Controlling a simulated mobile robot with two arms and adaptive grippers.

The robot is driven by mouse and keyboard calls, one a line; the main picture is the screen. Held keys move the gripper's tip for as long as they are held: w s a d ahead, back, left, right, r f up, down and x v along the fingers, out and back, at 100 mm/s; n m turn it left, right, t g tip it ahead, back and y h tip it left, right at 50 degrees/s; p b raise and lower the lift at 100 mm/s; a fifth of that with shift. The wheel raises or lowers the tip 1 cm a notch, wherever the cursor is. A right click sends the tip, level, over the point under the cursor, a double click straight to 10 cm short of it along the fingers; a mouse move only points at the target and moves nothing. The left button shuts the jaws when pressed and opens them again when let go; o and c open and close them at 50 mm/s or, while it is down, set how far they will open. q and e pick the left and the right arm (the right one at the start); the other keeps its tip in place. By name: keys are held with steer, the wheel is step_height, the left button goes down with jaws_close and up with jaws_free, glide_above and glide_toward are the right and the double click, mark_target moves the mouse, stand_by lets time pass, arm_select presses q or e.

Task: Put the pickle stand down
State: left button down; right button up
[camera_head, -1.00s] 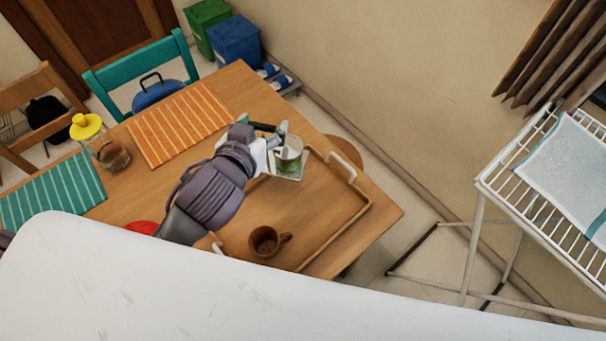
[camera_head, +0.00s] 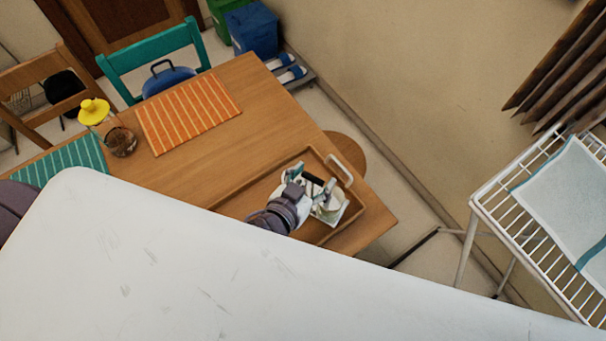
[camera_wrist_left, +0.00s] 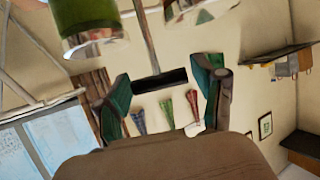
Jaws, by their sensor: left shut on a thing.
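The pickle stand (camera_head: 329,210) is a pale square base carrying jars, over the right end of the wooden tray (camera_head: 262,194). My left gripper (camera_head: 309,189) is shut on its dark handle and partly covers it. I cannot tell whether the base touches the tray. In the left wrist view the dark handle bar (camera_wrist_left: 160,80) lies between the green-padded fingers of the left gripper (camera_wrist_left: 163,92). A jar with green contents (camera_wrist_left: 95,35) and part of a second jar (camera_wrist_left: 200,8) show at the top. My right gripper is out of view.
An orange striped mat (camera_head: 188,112), a green mat (camera_head: 66,163) and a yellow-topped glass container (camera_head: 108,128) are further left. The table (camera_head: 265,118) is bare between mat and tray. A drying rack (camera_head: 500,205) stands right.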

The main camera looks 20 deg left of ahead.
mark_target(305, 181)
arm_select(q)
steer(key=shift+w+a+f, duration=0.75)
steer(key=shift+w+a, duration=0.2)
steer(key=shift+a, duration=0.15)
steer(key=shift+f, duration=2.05)
steer(key=c, duration=0.6)
jaws_free()
steer(key=shift+f, duration=0.25)
steer(key=o, duration=0.5)
